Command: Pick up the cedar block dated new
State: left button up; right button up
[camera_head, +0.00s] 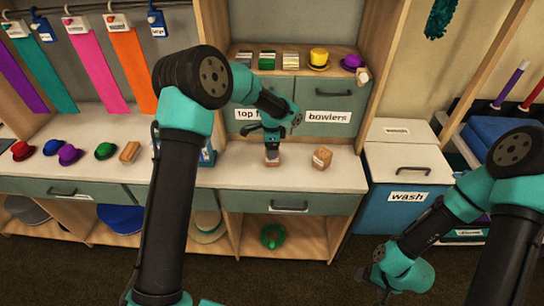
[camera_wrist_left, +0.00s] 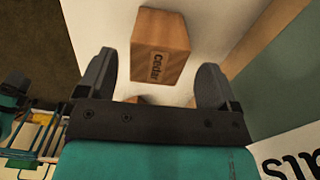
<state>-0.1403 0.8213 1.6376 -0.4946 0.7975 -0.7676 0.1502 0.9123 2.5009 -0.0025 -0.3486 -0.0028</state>
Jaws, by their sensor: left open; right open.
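A tan wooden block (camera_wrist_left: 160,42) with the word "Cedar" on it shows in the left wrist view, between and beyond my left gripper's fingertips (camera_wrist_left: 157,75). The fingers stand apart on either side; I see no contact. In the head view my left gripper (camera_head: 271,142) points down over a block (camera_head: 272,160) on the counter, partly hidden by it. Another labelled tan block (camera_head: 320,158) stands to the right. A sliver of a second block (camera_wrist_left: 138,100) shows behind the gripper body. No date is readable. My right gripper (camera_head: 378,282) is open, low in front at right.
Small coloured hats line the left counter and shelf. Drawers labelled "bowlers" (camera_head: 328,116) stand behind the blocks. A wash bin (camera_head: 405,185) stands right.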

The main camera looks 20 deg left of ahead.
pick_arm(q)
jog(key=shift+f, duration=0.1)
jog(key=shift+s+f, duration=0.15)
jog(key=shift+f, duration=2.35)
jog(key=shift+c, duration=0.4)
jog(key=c, duration=1)
jog(key=shift+o, duration=0.2)
jog(key=shift+r, duration=0.1)
jog(key=shift+r, duration=1.45)
jog(key=shift+s+d+r, duration=0.15)
jog(key=shift+s+r, duration=0.05)
jog(key=shift+r, duration=0.1)
jog(key=s+d+r, duration=0.1)
jog(key=s+d, duration=0.3)
jog(key=s, duration=1.1)
jog(key=shift+r, duration=0.15)
